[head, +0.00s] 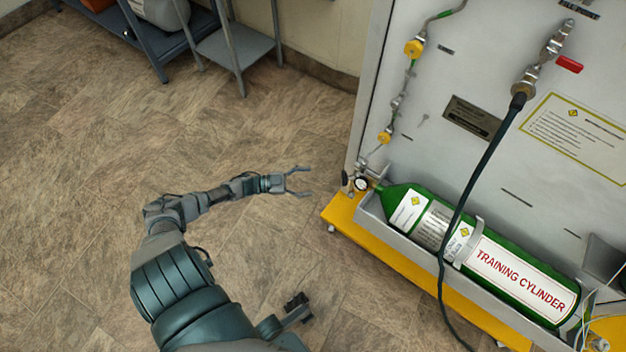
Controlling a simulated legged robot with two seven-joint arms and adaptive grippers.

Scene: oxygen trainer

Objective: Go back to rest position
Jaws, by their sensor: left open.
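My left gripper (297,182) is open and empty, with its two fingers apart and pointing right. It hangs above the tiled floor, just left of the oxygen trainer panel (460,115). A green training cylinder (480,255) lies tilted in the trainer's tray, with a small gauge (361,184) at its upper left end. The gripper is apart from the gauge and the cylinder.
The trainer has a yellow base (400,265). A black hose (479,170) hangs from a valve fitting with a red handle (569,64). Grey shelving (235,45) stands at the back wall. The floor (90,170) on the left is clear.

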